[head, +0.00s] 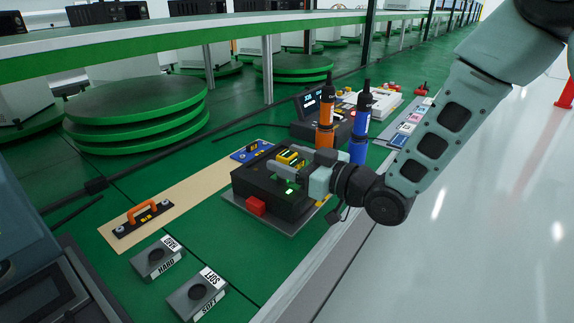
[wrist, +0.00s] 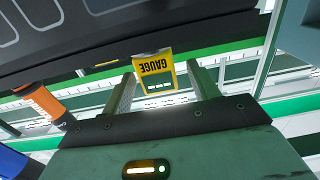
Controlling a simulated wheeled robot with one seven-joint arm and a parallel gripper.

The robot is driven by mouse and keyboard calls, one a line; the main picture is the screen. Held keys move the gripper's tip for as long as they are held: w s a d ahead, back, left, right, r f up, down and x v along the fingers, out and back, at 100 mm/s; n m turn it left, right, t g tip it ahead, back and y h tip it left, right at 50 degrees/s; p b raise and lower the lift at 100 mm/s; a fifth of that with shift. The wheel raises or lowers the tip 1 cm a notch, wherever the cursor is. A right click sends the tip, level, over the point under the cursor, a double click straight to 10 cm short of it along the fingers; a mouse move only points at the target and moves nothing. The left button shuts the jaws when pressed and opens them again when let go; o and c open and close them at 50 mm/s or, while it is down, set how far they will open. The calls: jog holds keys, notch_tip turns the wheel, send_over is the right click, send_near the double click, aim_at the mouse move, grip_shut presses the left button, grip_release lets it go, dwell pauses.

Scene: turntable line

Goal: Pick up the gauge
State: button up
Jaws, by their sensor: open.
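The gauge (wrist: 155,78) has a yellow face marked GAUGE, upside down in the wrist view, with a small dark panel. In the head view, yellow parts that look like the gauge (head: 291,157) show at the black box, partly hidden by my gripper (head: 284,169). In the wrist view my gripper (wrist: 160,78) is open, with one finger on each side of the gauge. Gaps show between the gauge and both fingers. How deep the gauge sits between them is hard to tell.
HARD (head: 158,257) and SOFT (head: 197,294) blocks stand in front.

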jog(key=shift+x, duration=1.45)
grip_shut()
jog(key=shift+s+r, duration=0.15)
jog(key=shift+r, duration=3.3)
